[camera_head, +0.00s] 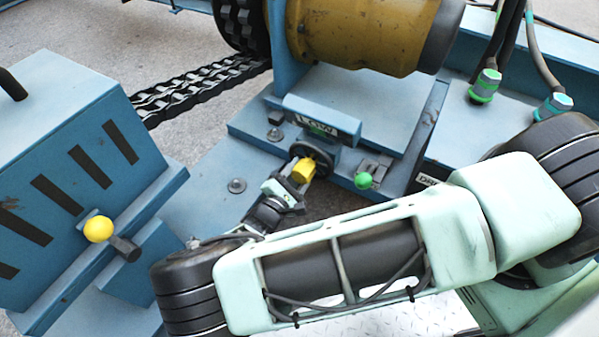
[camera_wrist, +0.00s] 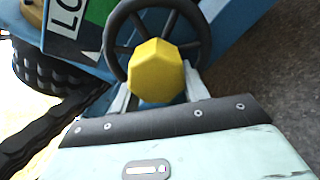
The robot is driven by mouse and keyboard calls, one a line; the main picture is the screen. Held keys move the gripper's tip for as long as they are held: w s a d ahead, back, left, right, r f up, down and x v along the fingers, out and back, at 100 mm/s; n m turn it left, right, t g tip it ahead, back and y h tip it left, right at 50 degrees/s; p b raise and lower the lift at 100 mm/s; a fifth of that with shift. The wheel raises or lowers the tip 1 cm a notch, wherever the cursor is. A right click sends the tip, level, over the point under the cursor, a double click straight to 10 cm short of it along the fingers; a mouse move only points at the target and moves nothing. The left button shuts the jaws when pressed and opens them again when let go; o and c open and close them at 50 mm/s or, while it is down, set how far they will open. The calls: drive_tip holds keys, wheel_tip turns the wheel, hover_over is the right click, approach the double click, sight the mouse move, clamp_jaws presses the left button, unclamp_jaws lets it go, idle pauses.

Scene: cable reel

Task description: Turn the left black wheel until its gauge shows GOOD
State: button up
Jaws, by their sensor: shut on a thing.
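The black wheel (camera_head: 322,169) sits under a gauge (camera_head: 325,126) on the blue machine, left of a green-knobbed lever. Its yellow knob (camera_head: 303,170) faces my arm. In the wrist view the wheel's dark rim (camera_wrist: 122,20) and spokes show behind the yellow faceted knob (camera_wrist: 157,70). My gripper (camera_head: 296,181) is shut on the yellow knob, with one pale finger on each side of it in the wrist view (camera_wrist: 158,92). The gauge plate reads LOW in the head view, with a green patch below the word. In the wrist view only part of the plate (camera_wrist: 66,18) shows.
A green ball knob (camera_head: 363,181) on a lever stands just right of the wheel. A blue slotted box (camera_head: 75,170) with a yellow ball knob (camera_head: 98,229) is at the left. A yellow drum (camera_head: 350,35) and cables with green connectors (camera_head: 485,86) are behind.

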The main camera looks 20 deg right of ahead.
drive_tip(key=o, duration=1.4)
drive_tip(key=shift+s, duration=0.1)
drive_tip(key=p+v, duration=0.2)
drive_tip(key=v, duration=1.5)
drive_tip(key=shift+a, duration=0.15)
drive_tip(key=shift+o, duration=0.2)
